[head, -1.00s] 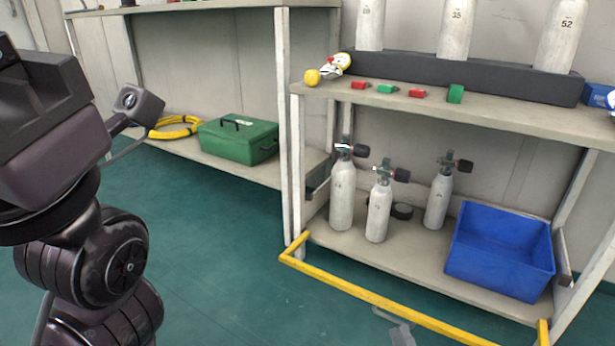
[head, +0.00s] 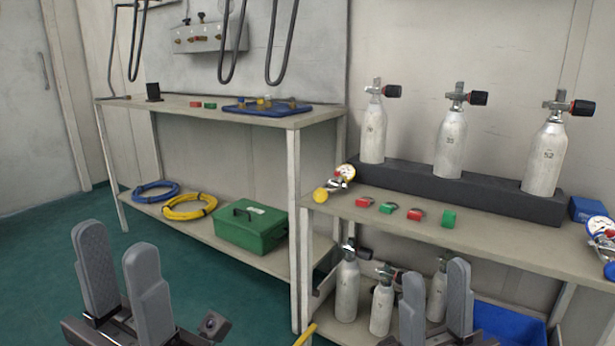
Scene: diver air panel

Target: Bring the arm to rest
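My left gripper (head: 123,287) is at the lower left of the head view, its two grey fingers upright and apart, with nothing between them. My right gripper (head: 435,308) is at the lower middle right, its two fingers also upright and apart, with no object held. It stands in front of the lower shelf and hides part of the small cylinders there. Neither gripper visibly touches a bench or an object.
A left bench (head: 270,122) bears a blue tray (head: 240,110); a green case (head: 250,228) and coiled hoses lie below. The right bench (head: 480,232) carries cylinders in a dark rack (head: 400,178), gauges and red and green blocks. A blue bin (head: 508,325) is underneath. Green floor is clear at left.

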